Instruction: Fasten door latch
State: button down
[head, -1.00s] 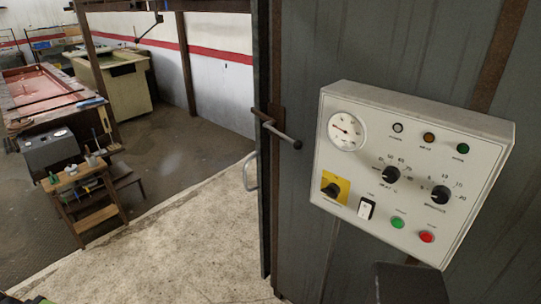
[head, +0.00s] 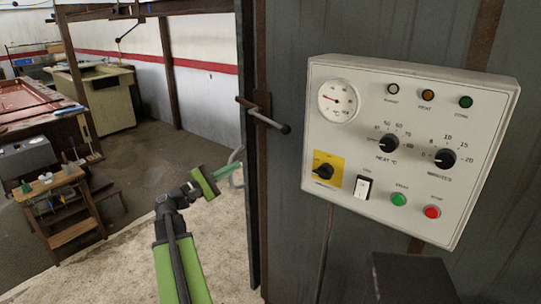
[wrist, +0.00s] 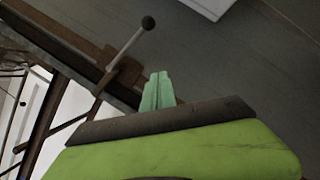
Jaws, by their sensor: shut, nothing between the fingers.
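The door latch (head: 262,114) is a rusty metal bar with a dark knob at its right end, mounted at the edge of the dark grey metal door panel (head: 290,200). In the wrist view the latch (wrist: 122,48) runs diagonally, knob at upper right.
A white control box (head: 405,150) with gauge and knobs sticks out right of the latch. A dark box (head: 412,278) is below it. Left of the door edge is an open doorway with clear floor (head: 125,250) and a wooden step stand (head: 65,205).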

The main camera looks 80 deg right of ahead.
jog(key=s+d+r+g+p, duration=0.1)
jog(key=s+d+r+p, duration=0.5)
jog(key=s, duration=0.6)
notch_tip(320, 180, up, 2)
jog(key=shift+d+r, duration=0.1)
jog(key=shift+d, duration=0.45)
jog(key=shift+s, duration=0.1)
jog(key=w+a+f+n+h+b, duration=0.1)
jog(key=w+a+f+n+b, duration=0.1)
jog(key=w+a+f+b, duration=0.2)
jog(key=w+a, duration=0.3)
jog(key=shift+w+a+f+b, duration=0.2)
jog(key=shift+w+a+b, duration=0.05)
jog(key=shift+w+b, duration=0.1)
